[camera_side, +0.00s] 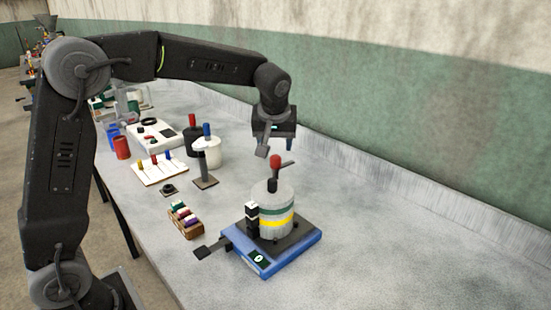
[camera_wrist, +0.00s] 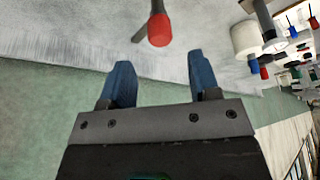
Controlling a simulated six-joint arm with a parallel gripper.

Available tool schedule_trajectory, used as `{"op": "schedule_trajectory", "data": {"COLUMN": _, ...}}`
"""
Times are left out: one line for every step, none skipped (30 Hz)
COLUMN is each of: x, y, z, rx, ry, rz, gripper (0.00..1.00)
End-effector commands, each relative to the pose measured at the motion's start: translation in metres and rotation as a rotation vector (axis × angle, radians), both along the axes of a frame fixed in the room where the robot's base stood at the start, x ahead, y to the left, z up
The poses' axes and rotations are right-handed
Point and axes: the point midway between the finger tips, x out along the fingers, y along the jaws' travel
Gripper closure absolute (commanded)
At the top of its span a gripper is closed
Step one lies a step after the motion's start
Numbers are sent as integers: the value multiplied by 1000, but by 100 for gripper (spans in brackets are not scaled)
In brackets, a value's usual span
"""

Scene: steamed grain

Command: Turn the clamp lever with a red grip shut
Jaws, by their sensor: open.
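The clamp lever's red grip (camera_side: 275,161) stands above the top of a grey cylinder (camera_side: 270,200) with yellow and green bands, in the side view. The cylinder stands on a blue device (camera_side: 262,262) with a small lit display. My gripper (camera_side: 275,148) hangs just above the red grip, pointing down, its jaws apart and empty. In the wrist view the red grip (camera_wrist: 160,30) lies beyond the two blue fingertips (camera_wrist: 155,70), roughly between them, not touched.
A small wooden rack (camera_side: 185,222) with coloured pieces stands left of the device. The bench to the right is clear, up to the wall.

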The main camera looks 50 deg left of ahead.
Motion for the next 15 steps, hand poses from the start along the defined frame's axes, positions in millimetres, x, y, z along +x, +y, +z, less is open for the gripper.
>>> {"op": "schedule_trajectory", "data": {"x": 2, "y": 4, "z": -11, "rx": 0, "ry": 5, "rz": 2, "gripper": 44}}
{"op": "schedule_trajectory", "data": {"x": 4, "y": 5, "z": -16, "rx": 0, "ry": 4, "rz": 2, "gripper": 44}}
{"op": "schedule_trajectory", "data": {"x": 6, "y": 7, "z": -24, "rx": 0, "ry": 4, "rz": 2, "gripper": 44}}
{"op": "schedule_trajectory", "data": {"x": 8, "y": 9, "z": -29, "rx": 0, "ry": 4, "rz": 2, "gripper": 44}}
{"op": "schedule_trajectory", "data": {"x": 9, "y": 10, "z": -33, "rx": 0, "ry": 4, "rz": 1, "gripper": 44}}
{"op": "schedule_trajectory", "data": {"x": 10, "y": 12, "z": -39, "rx": 0, "ry": 3, "rz": 1, "gripper": 44}}
{"op": "schedule_trajectory", "data": {"x": 12, "y": 13, "z": -43, "rx": 1, "ry": 3, "rz": 1, "gripper": 44}}
{"op": "schedule_trajectory", "data": {"x": 13, "y": 14, "z": -46, "rx": 1, "ry": 3, "rz": 1, "gripper": 44}}
{"op": "schedule_trajectory", "data": {"x": 14, "y": 15, "z": -50, "rx": 1, "ry": 1, "rz": 0, "gripper": 44}}
{"op": "schedule_trajectory", "data": {"x": 15, "y": 16, "z": -52, "rx": 1, "ry": 1, "rz": 0, "gripper": 44}}
{"op": "schedule_trajectory", "data": {"x": 16, "y": 16, "z": -55, "rx": 1, "ry": 2, "rz": 1, "gripper": 44}}
{"op": "schedule_trajectory", "data": {"x": 16, "y": 17, "z": -57, "rx": 1, "ry": 2, "rz": 1, "gripper": 44}}
{"op": "schedule_trajectory", "data": {"x": 17, "y": 18, "z": -59, "rx": 1, "ry": 1, "rz": 0, "gripper": 44}}
{"op": "schedule_trajectory", "data": {"x": 17, "y": 18, "z": -60, "rx": 0, "ry": 0, "rz": 0, "gripper": 44}}
{"op": "schedule_trajectory", "data": {"x": 18, "y": 18, "z": -61, "rx": 1, "ry": -1, "rz": 0, "gripper": 44}}
